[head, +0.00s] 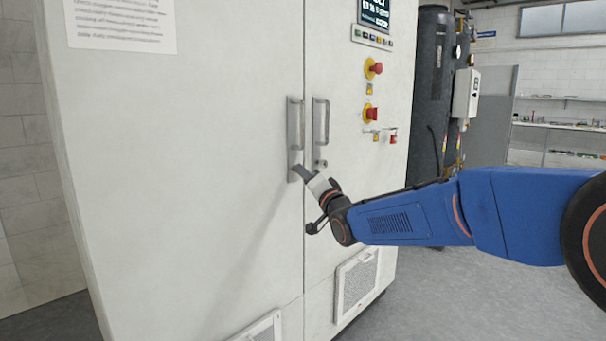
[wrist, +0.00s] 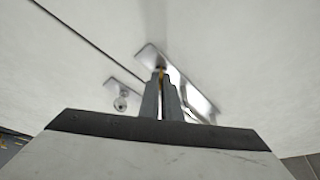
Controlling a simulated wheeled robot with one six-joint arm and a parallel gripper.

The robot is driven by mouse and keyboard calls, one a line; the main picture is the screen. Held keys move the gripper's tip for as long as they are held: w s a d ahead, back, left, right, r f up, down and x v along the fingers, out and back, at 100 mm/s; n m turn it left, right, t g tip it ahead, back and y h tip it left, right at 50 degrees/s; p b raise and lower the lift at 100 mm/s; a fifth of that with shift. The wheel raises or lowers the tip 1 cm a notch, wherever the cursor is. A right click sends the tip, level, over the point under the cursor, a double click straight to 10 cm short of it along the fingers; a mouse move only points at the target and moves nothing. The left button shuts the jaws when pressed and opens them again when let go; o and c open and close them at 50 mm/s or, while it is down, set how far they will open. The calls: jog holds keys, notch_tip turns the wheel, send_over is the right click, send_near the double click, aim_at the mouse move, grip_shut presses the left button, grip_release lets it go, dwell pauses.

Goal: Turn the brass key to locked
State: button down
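The brass key (wrist: 161,73) shows as a small yellow sliver between my fingertips in the wrist view, at the end of a metal door plate. Most of it is covered by the fingers, so I cannot tell how far it is turned. My gripper (wrist: 163,79) has its fingers close together, seemingly shut on the key. In the head view my gripper (head: 299,171) reaches the lower end of the left door's handle plate (head: 294,150), and the key is hidden there.
The right door's handle (head: 320,122) and its round lock (head: 322,163) stand close to the right of my gripper. Red knobs (head: 374,68) and a display (head: 374,14) are higher on the right door. A vent (head: 357,279) sits below. Open floor lies to the right.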

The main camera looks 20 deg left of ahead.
jog(key=shift+w+d+f+n+g+y, duration=0.1)
jog(key=shift+n+g+y, duration=0.65)
jog(key=shift+n, duration=1.6)
jog(key=shift+w+a+f+n+g+y, duration=0.1)
jog(key=shift+n+g+y, duration=0.7)
jog(key=shift+n, duration=1.5)
jog(key=shift+w+d+n+g+y, duration=0.1)
jog(key=shift+n+g+y, duration=0.65)
jog(key=shift+n, duration=1.6)
jog(key=c, duration=2)
grip_release()
jog(key=shift+d, duration=0.15)
jog(key=v, duration=1.7)
jog(key=shift+d+f, duration=0.1)
jog(key=shift+w, duration=0.1)
